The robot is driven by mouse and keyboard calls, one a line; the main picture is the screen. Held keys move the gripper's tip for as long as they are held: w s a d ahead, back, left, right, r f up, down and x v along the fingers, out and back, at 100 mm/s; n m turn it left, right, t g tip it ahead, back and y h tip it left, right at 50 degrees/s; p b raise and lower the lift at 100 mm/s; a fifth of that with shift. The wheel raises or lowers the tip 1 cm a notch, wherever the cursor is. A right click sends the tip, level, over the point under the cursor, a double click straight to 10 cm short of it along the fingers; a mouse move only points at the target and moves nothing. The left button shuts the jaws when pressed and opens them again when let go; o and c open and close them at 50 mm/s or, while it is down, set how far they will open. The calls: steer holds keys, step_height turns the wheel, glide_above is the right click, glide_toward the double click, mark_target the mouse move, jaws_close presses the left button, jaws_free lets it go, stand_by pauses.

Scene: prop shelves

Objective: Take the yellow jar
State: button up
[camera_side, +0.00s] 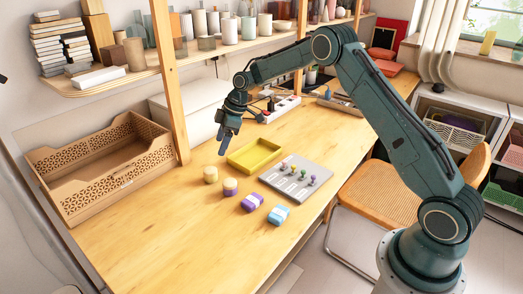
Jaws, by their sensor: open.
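Two small round jars stand upright on the wooden table in the side view. One is the yellow jar (210,175), pale yellow all over. The other jar (230,187) has a yellowish top and a purple lower part, and stands just to the right and nearer the camera. My gripper (222,148) points down above the table, behind and slightly right of the yellow jar. It is open, with nothing seen between its fingers, and apart from both jars.
A shallow yellow tray (233,165) lies right of the jars. A wooden crate (80,200) stands left beside a shelf post (172,100). The front table is clear.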

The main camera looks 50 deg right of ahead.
mark_target(210, 170)
steer(key=x, duration=0.7)
steer(key=shift+f, duration=0.15)
steer(key=shift+x, duration=2.6)
steer(key=c, duration=1.1)
step_height(210, 170, up, 20)
